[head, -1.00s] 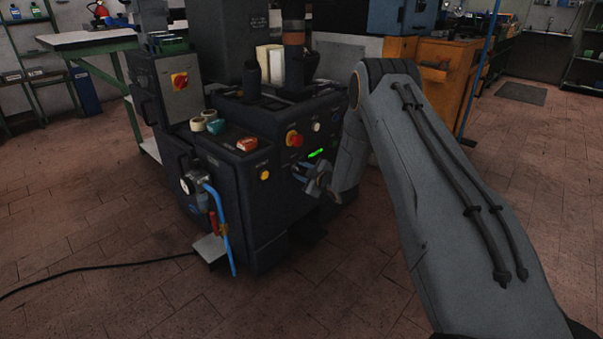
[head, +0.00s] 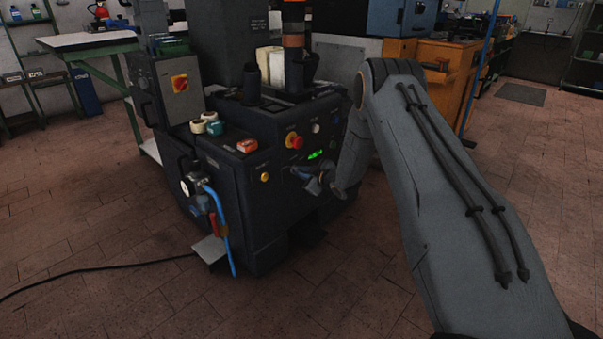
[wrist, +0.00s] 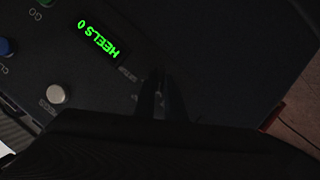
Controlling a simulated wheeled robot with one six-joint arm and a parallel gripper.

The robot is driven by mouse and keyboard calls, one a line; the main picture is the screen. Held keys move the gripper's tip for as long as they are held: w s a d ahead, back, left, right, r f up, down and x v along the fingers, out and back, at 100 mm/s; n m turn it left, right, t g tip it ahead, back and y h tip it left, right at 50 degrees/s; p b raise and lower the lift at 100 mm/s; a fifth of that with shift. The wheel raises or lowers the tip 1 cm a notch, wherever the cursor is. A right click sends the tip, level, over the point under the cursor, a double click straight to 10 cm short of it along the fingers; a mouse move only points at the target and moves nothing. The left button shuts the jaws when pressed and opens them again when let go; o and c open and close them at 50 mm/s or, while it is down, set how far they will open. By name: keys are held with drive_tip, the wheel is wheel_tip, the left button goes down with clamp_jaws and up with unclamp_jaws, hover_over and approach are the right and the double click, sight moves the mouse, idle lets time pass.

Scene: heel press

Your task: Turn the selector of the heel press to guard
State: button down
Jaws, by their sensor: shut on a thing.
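The heel press (head: 270,215) is a dark cabinet with a control panel on its front. My gripper (head: 308,178) is at this panel, just below the green display (head: 315,155). In the wrist view the dark fingers (wrist: 155,92) are closed together against the panel, beside small label text. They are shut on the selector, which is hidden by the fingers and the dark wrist. I cannot read its position or the guard mark. In the wrist view the display (wrist: 98,40) reads "HEELS 0", tilted and nearly upside down.
In the wrist view a white button (wrist: 57,94) and a blue button (wrist: 6,47) are near the fingers. A blue hose (head: 221,225) hangs on the left.

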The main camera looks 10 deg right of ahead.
drive_tip(key=m, duration=0.1)
drive_tip(key=m+g+y, duration=0.2)
drive_tip(key=m, duration=0.1)
drive_tip(key=shift+w+d, duration=0.15)
drive_tip(key=shift+d, duration=0.1)
idle(0.5)
drive_tip(key=c, duration=1.8)
unclamp_jaws()
drive_tip(key=shift+d+r, duration=0.1)
drive_tip(key=p+v, duration=0.1)
drive_tip(key=v, duration=0.6)
drive_tip(key=shift+s+d, duration=0.2)
drive_tip(key=shift+s, duration=0.05)
